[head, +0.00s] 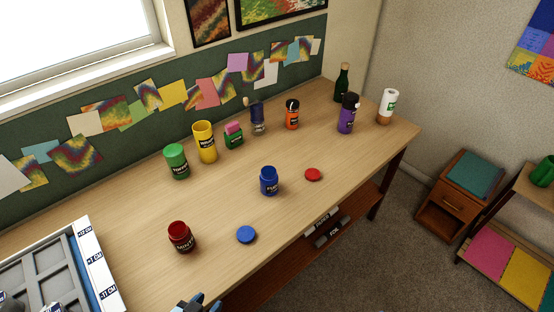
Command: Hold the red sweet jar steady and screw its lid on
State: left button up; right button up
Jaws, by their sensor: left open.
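The red sweet jar (181,237) stands upright on the wooden table, left of the middle, with a dark label on its front. Its top looks open. The red lid (313,174) lies flat on the table well to the right, near the front edge and apart from the jar. My left gripper (198,303) shows only in part at the bottom edge, below the red jar and apart from it. It is open, and I see nothing between its fingers. My right gripper is not seen.
A blue jar (269,181) and a blue lid (246,234) are on the table between the red jar and red lid. A tray (97,263) is at the left. A green jar (177,161), yellow container (205,142) and several bottles stand behind. The table's far-right front is clear.

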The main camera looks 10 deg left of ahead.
aim_at(181, 235)
jog(key=i+l+u, duration=0.75)
jog(key=l+u, duration=0.15)
jog(key=l, duration=0.2)
